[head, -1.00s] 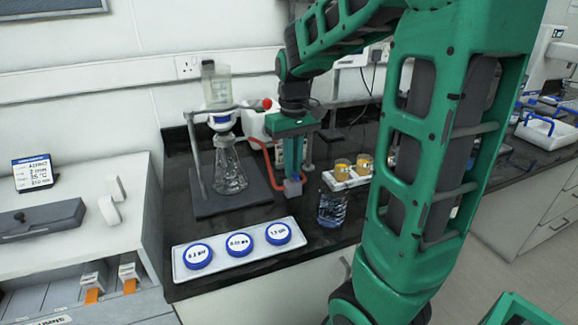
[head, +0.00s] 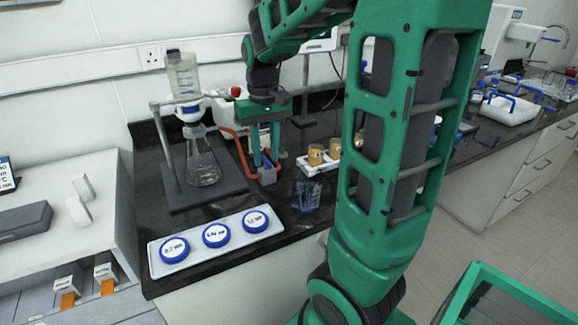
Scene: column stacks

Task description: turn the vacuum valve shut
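A small grey-purple block (head: 267,175), which looks like the vacuum valve, sits at the end of a red hose (head: 238,148) beside the filtering stand. Its handle cannot be made out. My gripper (head: 266,160) points straight down at the block, with its two green fingers apart and a gap showing between them. The fingertips are right at the top of the block. I cannot tell whether they touch it. The filter flask (head: 202,165) stands to the left, under a clear bottle-shaped funnel (head: 184,80).
A white tray (head: 155,262) with several blue-lidded round dishes lies in front. A white rack (head: 305,168) with amber-filled jars and a clear beaker (head: 306,194) stand close right of the gripper. A red knob (head: 236,91) is behind the stand.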

